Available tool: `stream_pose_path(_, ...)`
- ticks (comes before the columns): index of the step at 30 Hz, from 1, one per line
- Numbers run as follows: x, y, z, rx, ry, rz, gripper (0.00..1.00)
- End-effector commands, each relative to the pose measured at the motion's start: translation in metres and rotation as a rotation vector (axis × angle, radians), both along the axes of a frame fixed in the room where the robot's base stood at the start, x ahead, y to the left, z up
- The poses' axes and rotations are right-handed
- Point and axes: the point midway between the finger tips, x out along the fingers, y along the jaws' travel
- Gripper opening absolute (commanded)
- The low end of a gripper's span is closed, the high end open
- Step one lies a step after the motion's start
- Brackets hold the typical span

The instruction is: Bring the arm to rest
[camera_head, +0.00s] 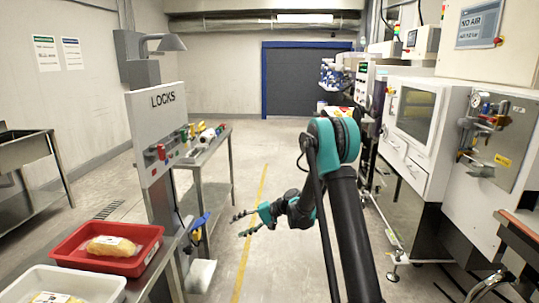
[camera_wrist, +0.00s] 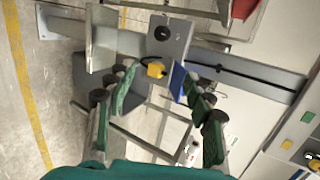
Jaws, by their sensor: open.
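My arm stretches forward from the lower right in the head view, bent at a teal elbow. My gripper (camera_head: 243,223) hangs over open floor, right of the grey lock post (camera_head: 152,135). Its fingers are spread and point left, with nothing between them. In the wrist view my gripper (camera_wrist: 160,95) also shows its two green-padded fingers wide apart and empty. Beyond them are a grey post with a yellow piece (camera_wrist: 155,70) and a blue piece (camera_wrist: 178,80). I cannot tell how far these are from the fingertips.
A red tray (camera_head: 60,243) with a wrapped item and a white tray (camera_head: 100,285) sit on the left bench. A side table (camera_head: 205,147) with coloured objects stands behind the post. White machines (camera_head: 415,130) line the right. The central floor is clear.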

Motion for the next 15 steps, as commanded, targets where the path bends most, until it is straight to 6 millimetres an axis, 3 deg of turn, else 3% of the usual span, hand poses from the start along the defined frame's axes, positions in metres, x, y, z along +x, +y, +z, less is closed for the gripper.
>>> stream_pose_path(6, -0.036, -0.047, 0.027, -0.176, -0.071, -0.056, 0.53)
stream_pose_path(15, -0.1, -0.118, 0.047, -0.421, -0.168, -0.118, 0.53)
